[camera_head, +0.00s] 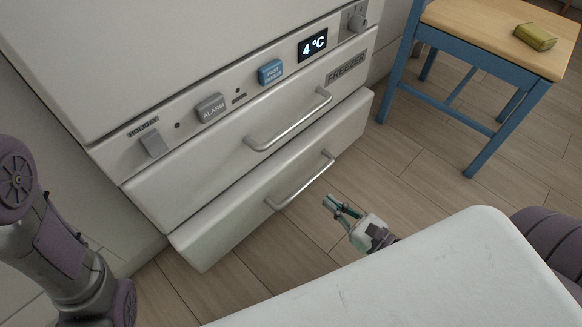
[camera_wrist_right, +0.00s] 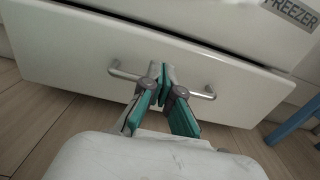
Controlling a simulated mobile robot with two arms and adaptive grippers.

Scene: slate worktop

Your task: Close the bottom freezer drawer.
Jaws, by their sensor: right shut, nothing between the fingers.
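The bottom freezer drawer (camera_head: 235,200) is the lowest white front, with a metal bar handle (camera_head: 300,183). It juts out a little past the drawer above it. My right gripper (camera_head: 335,203) is in front of this handle, a short way to its right in the head view, with its fingers together and empty. In the right wrist view the drawer front (camera_wrist_right: 80,50) spans the picture, and the shut fingertips (camera_wrist_right: 162,72) overlap the middle of its handle (camera_wrist_right: 203,94). I cannot tell whether they touch. My left gripper is out of view; only my left arm shows.
The upper drawer (camera_head: 215,160) has its own bar handle (camera_head: 290,125) below the control panel (camera_head: 240,90). A blue stool with a wooden seat (camera_head: 480,30) stands at the right, with a yellow-green item (camera_head: 535,37) on it. Wooden floor (camera_head: 400,170) lies open between stool and drawer.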

